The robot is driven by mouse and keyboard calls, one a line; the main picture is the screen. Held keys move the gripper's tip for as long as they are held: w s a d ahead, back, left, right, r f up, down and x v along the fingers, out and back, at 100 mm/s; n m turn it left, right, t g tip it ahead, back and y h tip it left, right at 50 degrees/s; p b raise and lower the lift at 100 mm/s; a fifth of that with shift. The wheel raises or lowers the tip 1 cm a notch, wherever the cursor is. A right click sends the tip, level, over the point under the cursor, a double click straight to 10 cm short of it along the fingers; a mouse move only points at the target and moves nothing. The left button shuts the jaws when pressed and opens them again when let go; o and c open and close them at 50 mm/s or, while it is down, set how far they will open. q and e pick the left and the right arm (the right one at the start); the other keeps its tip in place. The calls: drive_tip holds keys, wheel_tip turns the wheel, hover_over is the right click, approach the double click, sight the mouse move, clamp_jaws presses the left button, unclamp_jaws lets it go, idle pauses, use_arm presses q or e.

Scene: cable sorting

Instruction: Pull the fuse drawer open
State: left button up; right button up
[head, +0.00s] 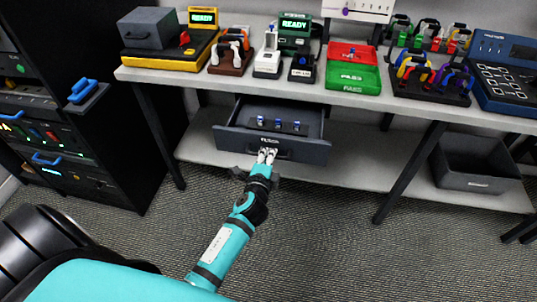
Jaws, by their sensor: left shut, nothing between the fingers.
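The fuse drawer (310,150) is a dark grey drawer under the bench, and it stands pulled out. Several small blue-topped fuses (277,123) sit in a row inside it. My left gripper (267,153) is at the drawer's front face, close to its handle and label. Its fingers are shut with nothing visible between them. The gripper partly hides the handle, and I cannot tell whether it touches the front. My right gripper is not in view.
The bench top (220,80) holds several devices and cable racks, with a green and red tray (353,78) among them. A bench leg (408,172) and a grey bin (475,165) stand right of the drawer. A dark equipment rack (100,140) stands at left. Floor in front is clear.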

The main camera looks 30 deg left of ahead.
use_arm(q)
drive_tip(key=o, duration=0.4)
drive_tip(key=v, duration=1.2)
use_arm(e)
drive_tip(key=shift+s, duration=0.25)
